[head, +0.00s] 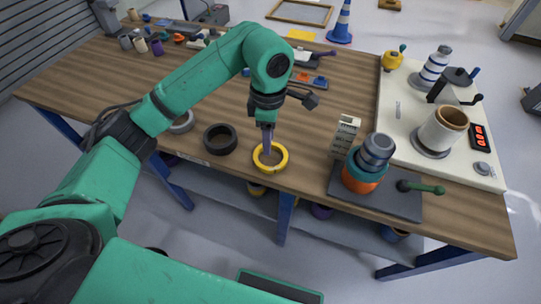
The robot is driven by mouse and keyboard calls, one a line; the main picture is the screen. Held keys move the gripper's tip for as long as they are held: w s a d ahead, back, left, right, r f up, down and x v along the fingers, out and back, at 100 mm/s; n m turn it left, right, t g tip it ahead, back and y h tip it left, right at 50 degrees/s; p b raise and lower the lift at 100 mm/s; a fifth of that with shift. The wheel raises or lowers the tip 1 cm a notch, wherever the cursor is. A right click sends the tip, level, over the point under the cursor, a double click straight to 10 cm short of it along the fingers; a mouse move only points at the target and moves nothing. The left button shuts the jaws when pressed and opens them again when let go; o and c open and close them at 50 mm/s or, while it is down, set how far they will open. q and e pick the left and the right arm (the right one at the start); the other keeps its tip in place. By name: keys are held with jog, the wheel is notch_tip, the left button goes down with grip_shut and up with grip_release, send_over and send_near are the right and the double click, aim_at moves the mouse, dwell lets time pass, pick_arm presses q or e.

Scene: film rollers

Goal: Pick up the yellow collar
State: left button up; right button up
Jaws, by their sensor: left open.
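The yellow collar (283,165) is a ring lying flat on the wooden table near its front edge. My left gripper (267,151) points straight down at it from above, with the fingertips at the ring's opening. The fingers look narrow and hide a little of the ring's far side. I cannot tell whether they touch it. The collar rests on the table and does not look lifted. My right gripper is not in view.
A black ring (220,139) lies left of the collar. To the right, a dark plate (398,206) carries an orange and teal stack (362,172) with a green-handled lever. A white winding machine (395,120) stands further right. Several small parts are at the far left.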

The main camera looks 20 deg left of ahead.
aim_at(268, 168)
pick_arm(q)
notch_tip(268, 168, down, 11)
jog(key=p, duration=0.3)
jog(key=shift+s+f+p, duration=0.1)
jog(key=shift+p, duration=0.2)
jog(key=shift+a+f, duration=0.1)
jog(key=shift+f, duration=0.25)
grip_shut()
